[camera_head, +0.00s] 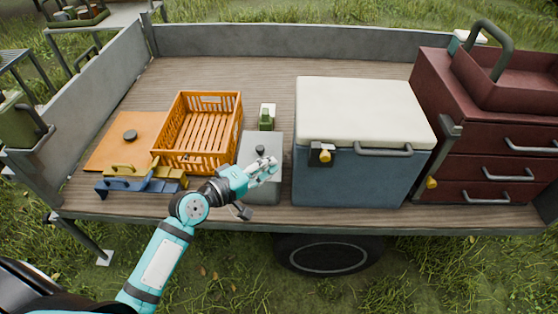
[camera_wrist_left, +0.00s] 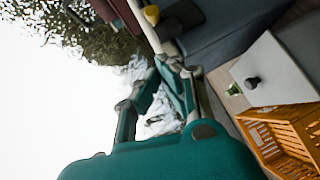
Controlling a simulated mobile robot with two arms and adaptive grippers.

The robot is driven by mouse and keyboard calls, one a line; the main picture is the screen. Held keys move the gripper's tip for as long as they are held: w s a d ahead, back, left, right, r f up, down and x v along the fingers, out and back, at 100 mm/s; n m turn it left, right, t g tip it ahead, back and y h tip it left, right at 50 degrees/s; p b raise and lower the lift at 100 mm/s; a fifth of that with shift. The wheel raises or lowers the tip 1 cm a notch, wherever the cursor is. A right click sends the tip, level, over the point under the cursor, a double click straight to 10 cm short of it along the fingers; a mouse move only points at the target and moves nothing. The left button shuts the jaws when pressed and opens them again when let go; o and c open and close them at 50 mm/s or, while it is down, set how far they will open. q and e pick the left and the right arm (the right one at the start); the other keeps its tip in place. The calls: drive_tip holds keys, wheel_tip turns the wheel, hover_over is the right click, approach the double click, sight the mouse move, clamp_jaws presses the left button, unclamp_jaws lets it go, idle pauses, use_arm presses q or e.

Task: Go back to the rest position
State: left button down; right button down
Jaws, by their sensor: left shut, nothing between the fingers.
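My left arm comes in from the lower left of the head view. Its teal left gripper (camera_head: 264,167) is shut and empty, in front of a grey box (camera_head: 262,190) on the trailer bed. In the left wrist view the fingers of the left gripper (camera_wrist_left: 168,85) show at the middle, with nothing held between them. The grey box (camera_wrist_left: 270,72) with a dark knob is to the right there. I cannot tell the exact gap between gripper and box. My right gripper does not show in either view.
An empty orange crate (camera_head: 241,110) stands left of the grey box. A blue cooler (camera_head: 350,178) with a white lid and a dark red drawer chest (camera_head: 470,150) stand to the right. Blue and yellow tools (camera_head: 140,184) lie at the front left. Bare bed (camera_head: 240,70) shows behind.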

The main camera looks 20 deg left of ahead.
use_arm(q)
drive_tip(key=shift+s+a+r, duration=0.1)
drive_tip(key=shift+s, duration=0.1)
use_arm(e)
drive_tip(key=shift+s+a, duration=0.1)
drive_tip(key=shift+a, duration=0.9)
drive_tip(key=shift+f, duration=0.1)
